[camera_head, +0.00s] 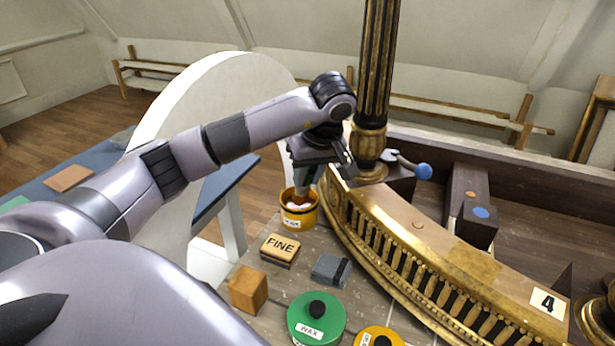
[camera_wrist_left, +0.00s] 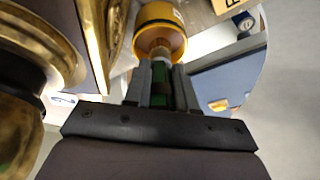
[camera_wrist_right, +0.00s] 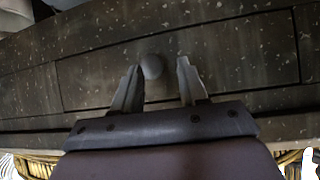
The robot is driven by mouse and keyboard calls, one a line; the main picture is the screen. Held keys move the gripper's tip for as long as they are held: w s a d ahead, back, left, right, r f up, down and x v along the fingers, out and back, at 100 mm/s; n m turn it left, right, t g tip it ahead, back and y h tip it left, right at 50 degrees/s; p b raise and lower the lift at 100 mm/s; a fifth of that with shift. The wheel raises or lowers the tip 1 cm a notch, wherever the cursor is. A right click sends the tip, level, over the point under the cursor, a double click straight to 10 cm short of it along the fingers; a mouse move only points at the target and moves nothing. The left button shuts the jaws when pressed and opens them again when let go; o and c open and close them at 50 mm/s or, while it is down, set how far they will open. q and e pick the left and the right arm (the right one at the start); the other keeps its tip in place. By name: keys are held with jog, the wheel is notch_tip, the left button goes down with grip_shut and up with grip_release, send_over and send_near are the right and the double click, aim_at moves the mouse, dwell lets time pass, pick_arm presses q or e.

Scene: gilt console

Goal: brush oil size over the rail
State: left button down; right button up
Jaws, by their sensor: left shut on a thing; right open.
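My left gripper (camera_head: 310,170) is shut on an upright brush, whose green handle (camera_wrist_left: 162,90) shows between the fingers in the left wrist view. The brush's lower end reaches down into the mouth of a yellow pot (camera_head: 298,218), which also shows in the left wrist view (camera_wrist_left: 158,14). The bristle tips are hidden. The pot holds something whitish and has a white label. The curved gilt rail (camera_head: 415,222) with small balusters runs to the right of the pot.
A FINE block (camera_head: 280,248), a grey block (camera_head: 331,269), a wooden block (camera_head: 248,289) and a green WAX tin (camera_head: 316,318) stand on the bench near the pot. A dark fluted, gilt column (camera_head: 376,70) rises right beside my left gripper. A 4 card (camera_head: 547,303) lies on the rail.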

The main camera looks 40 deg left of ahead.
pick_arm(q)
jog(key=shift+r, duration=2.95)
jog(key=shift+s, duration=0.1)
